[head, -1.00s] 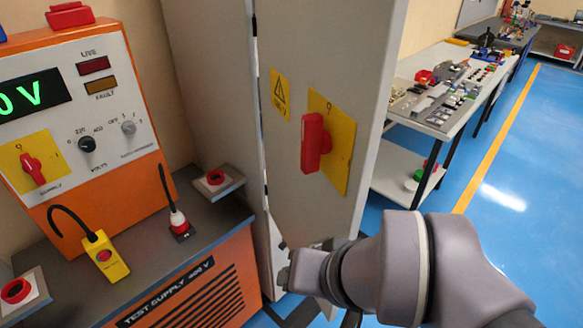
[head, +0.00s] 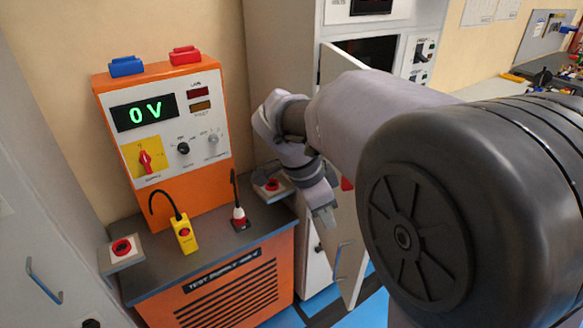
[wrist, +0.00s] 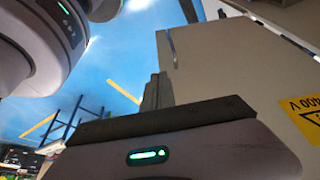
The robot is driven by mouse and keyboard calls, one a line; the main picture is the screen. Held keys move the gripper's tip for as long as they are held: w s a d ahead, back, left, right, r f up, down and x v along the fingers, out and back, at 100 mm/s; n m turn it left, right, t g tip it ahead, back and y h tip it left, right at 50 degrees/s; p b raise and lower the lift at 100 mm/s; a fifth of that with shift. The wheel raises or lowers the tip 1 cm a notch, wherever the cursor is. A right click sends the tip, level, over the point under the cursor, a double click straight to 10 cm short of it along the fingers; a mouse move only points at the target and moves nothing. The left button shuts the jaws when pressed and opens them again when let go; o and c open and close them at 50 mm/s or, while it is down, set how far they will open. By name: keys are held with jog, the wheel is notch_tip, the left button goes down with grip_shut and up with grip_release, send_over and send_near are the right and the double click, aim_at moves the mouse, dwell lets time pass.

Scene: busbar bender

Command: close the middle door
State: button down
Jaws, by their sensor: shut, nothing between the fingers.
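The cabinet door (head: 345,225) stands open in the head view, a pale grey panel with a bar handle (head: 340,260) low on it. Its middle is hidden behind my arm, and only a bit of its red switch (head: 347,184) shows. A dark opening (head: 370,48) of the cabinet is visible above it. My gripper (head: 327,216) points down in front of the door's left side, shut and empty. In the wrist view my gripper (wrist: 157,92) is shut beside a pale panel (wrist: 220,75) with a yellow label (wrist: 305,112). I cannot tell whether it touches the panel.
The orange test supply (head: 235,290) with its grey top stands left of the door, bearing a yellow pendant (head: 184,234) and red buttons (head: 121,248). Another grey cabinet front (head: 40,220) is at the far left. Blue floor shows below the door.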

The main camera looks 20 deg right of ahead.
jog(key=b, duration=0.3)
send_near(355, 236)
jog(key=s+a+f, duration=0.3)
jog(key=s+f, duration=0.1)
jog(key=f, duration=0.1)
jog(key=shift+w+d+r, duration=0.1)
jog(key=shift+d+r, duration=0.05)
jog(key=shift+d, duration=0.85)
jog(key=shift+d+r, duration=0.2)
jog(key=shift+d, duration=0.85)
jog(key=shift+d, duration=0.15)
